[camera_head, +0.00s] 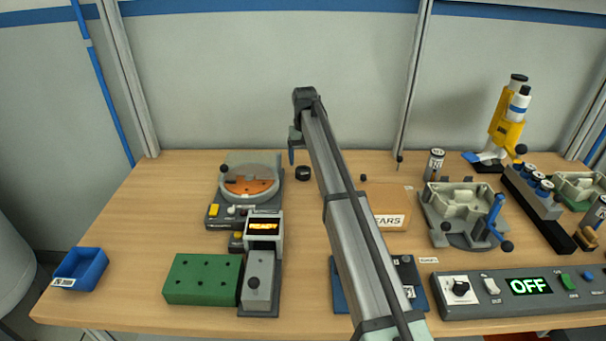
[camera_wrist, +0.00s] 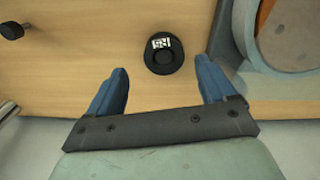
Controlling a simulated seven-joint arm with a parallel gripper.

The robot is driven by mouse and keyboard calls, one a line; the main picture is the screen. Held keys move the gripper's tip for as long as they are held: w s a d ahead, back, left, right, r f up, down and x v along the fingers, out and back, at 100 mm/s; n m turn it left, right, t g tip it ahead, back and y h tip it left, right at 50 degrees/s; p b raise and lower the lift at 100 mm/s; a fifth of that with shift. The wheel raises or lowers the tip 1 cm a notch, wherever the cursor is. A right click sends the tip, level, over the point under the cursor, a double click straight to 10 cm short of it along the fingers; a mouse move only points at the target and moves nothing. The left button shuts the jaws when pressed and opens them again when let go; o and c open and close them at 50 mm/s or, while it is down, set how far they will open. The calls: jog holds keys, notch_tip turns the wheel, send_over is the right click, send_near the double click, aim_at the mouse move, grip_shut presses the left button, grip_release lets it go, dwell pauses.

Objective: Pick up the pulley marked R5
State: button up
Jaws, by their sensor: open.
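The pulley (camera_wrist: 163,62) is a small black disc with a white label on top. The label looks upside down and seems to read R5. The pulley lies on the wooden table, and it also shows in the head view (camera_head: 303,174) right of the round dish station. My gripper (camera_wrist: 161,72) is open and empty, with its two blue fingers apart. In the wrist view the pulley appears between and slightly beyond the fingertips. In the head view my gripper (camera_head: 291,152) hangs above the table near the pulley, apart from it.
The dish station (camera_head: 240,185) stands close on the pulley's left, and its rim (camera_wrist: 243,40) shows in the wrist view. A small black knob (camera_head: 363,178) is to the right. A box labelled EARS (camera_head: 395,200) is partly behind my arm. Bare table surrounds the pulley.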

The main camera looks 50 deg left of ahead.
aim_at(303, 171)
jog(key=shift+s+f, duration=0.15)
jog(key=shift+f, duration=1.2)
jog(key=shift+s+f, duration=0.1)
jog(key=shift+f, duration=1.2)
jog(key=shift+c, duration=0.5)
jog(key=shift+a, duration=0.1)
jog(key=c, duration=1.1)
jog(key=shift+r, duration=0.1)
